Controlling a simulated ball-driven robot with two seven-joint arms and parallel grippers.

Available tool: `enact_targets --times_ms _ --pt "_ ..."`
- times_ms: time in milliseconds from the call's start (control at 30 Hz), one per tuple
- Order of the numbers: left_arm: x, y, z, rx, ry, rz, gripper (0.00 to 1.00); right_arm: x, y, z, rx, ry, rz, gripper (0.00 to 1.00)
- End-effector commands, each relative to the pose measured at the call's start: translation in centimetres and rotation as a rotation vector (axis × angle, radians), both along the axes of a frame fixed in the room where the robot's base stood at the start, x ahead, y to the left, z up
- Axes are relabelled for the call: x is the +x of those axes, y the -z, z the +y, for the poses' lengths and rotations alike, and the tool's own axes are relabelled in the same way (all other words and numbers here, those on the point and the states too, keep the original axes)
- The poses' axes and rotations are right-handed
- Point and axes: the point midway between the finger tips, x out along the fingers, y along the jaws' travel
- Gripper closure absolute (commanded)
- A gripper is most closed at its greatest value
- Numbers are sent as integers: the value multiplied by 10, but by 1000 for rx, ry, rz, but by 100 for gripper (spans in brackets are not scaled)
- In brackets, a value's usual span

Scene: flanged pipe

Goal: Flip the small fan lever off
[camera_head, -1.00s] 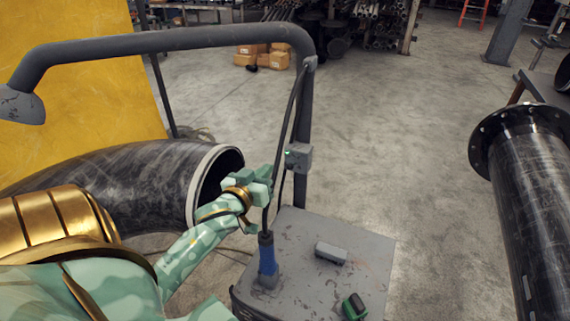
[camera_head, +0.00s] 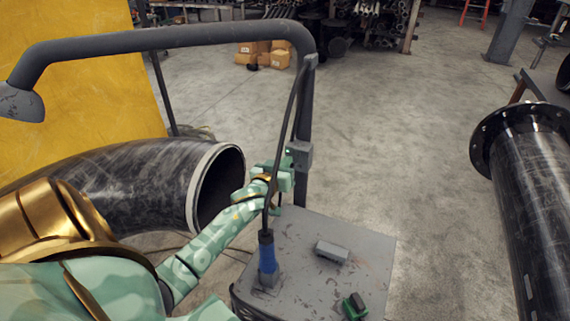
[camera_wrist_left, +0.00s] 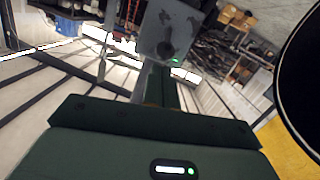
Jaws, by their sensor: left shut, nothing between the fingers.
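A small grey switch box (camera_head: 301,155) is fixed to the upright post of the fan arm. My left gripper (camera_head: 287,163) is shut and empty, with its tips at the left side of this box. Whether they touch it I cannot tell. The lever itself is not clear in the head view, as the gripper covers that side. In the left wrist view the worn grey box (camera_wrist_left: 170,28) is just beyond the shut fingers (camera_wrist_left: 163,85). A dark round spot shows on its face, with a small green patch below. My right gripper is not in view.
A bent grey pipe (camera_head: 160,40) runs overhead from the post (camera_head: 304,110). A cable hangs close by, down to a blue plug (camera_head: 267,258) on the grey cabinet top (camera_head: 350,235). A black elbow pipe (camera_head: 130,180) lies left, a flanged pipe (camera_head: 535,190) right.

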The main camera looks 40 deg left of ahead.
Motion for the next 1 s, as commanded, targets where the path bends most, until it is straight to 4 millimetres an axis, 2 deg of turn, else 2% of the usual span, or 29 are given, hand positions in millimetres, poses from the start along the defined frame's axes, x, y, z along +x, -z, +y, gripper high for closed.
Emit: enact_targets --times_ms 267,500,567,867,1000 --pt "-1 1 0 -1 -1 1 100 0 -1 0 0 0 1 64" --pt "-12 29 -4 -3 -2 1 100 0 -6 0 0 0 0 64" --pt "-13 31 -4 -2 -1 -1 100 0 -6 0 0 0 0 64" --pt "-13 31 -4 0 -1 -1 100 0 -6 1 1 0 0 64" --pt "-13 24 -3 2 -1 -1 100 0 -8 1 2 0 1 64"
